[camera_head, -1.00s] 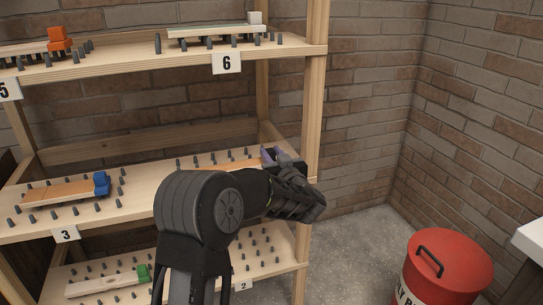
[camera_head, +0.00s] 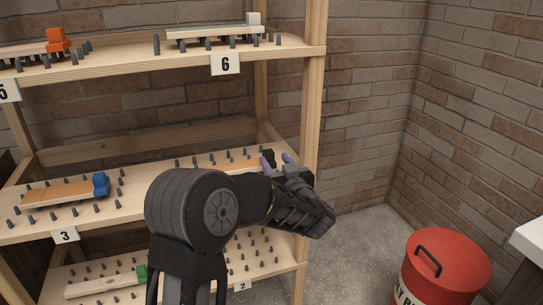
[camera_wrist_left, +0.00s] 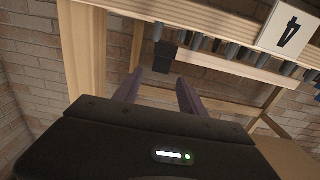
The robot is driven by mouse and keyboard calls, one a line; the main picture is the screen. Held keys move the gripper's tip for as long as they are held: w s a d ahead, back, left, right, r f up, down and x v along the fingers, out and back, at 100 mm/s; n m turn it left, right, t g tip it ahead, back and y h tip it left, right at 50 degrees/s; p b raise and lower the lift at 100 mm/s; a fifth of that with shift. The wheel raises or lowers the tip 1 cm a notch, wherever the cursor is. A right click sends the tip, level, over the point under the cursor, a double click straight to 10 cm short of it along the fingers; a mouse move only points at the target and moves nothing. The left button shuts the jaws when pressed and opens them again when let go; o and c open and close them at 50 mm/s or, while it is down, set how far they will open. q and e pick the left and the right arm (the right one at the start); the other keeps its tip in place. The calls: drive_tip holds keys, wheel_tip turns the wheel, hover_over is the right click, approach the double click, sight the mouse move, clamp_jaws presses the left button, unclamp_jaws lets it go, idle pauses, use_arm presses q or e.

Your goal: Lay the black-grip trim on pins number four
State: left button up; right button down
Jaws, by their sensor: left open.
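The black-grip trim (camera_head: 240,164) is an orange-brown board on the right part of the middle shelf, among the grey pins; my arm partly hides it. Its black grip (camera_head: 269,156) is at the board's right end and also shows as a dark block in the left wrist view (camera_wrist_left: 163,57). My left gripper (camera_head: 277,159) is open, with its purple fingers apart on either side of the grip's line. In the left wrist view the grip lies just beyond the fingertips (camera_wrist_left: 160,77). The number 4 label (camera_wrist_left: 285,31) is on the shelf edge. My right gripper is out of view.
A blue-grip trim (camera_head: 60,192) lies at label 3, a green-grip trim (camera_head: 105,284) on the bottom shelf, and a white-grip trim (camera_head: 215,32) at label 6. The shelf's right post (camera_head: 312,100) stands close to my gripper. A red bin (camera_head: 447,268) is at right.

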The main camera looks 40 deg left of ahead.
use_arm(q)
drive_tip(key=v, duration=0.7)
drive_tip(key=shift+d, duration=0.2)
drive_tip(key=shift+s, duration=0.1)
idle(0.3)
drive_tip(key=w+d+f+m+t+h, duration=0.1)
drive_tip(key=d+f+m+h, duration=0.3)
drive_tip(key=f, duration=0.5)
drive_tip(key=w+d+f+m+t+h, duration=0.1)
drive_tip(key=w+d+f+h, duration=0.15)
drive_tip(key=d+f, duration=0.45)
drive_tip(key=s+d+f+m+g+h, duration=0.1)
drive_tip(key=s+d+f+h, duration=0.2)
drive_tip(key=f, duration=0.5)
drive_tip(key=s+d+f+m+g+h, duration=0.1)
drive_tip(key=s+d+f+h, duration=0.2)
drive_tip(key=f, duration=0.4)
drive_tip(key=s+d+f+g+h, duration=0.2)
drive_tip(key=s+d+f, duration=0.3)
drive_tip(key=s, duration=0.4)
drive_tip(key=s+d+f+m+g+h, duration=0.1)
drive_tip(key=s+d+f+g, duration=0.3)
drive_tip(key=s, duration=0.5)
drive_tip(key=s+d+f+m+g+h, duration=0.1)
drive_tip(key=s+d+f+g+h, duration=0.2)
drive_tip(key=s, duration=0.6)
wheel_tip(320, 180, down, 3)
drive_tip(key=d, duration=0.3)
drive_tip(key=shift+s+g, duration=0.25)
drive_tip(key=shift+g, duration=0.15)
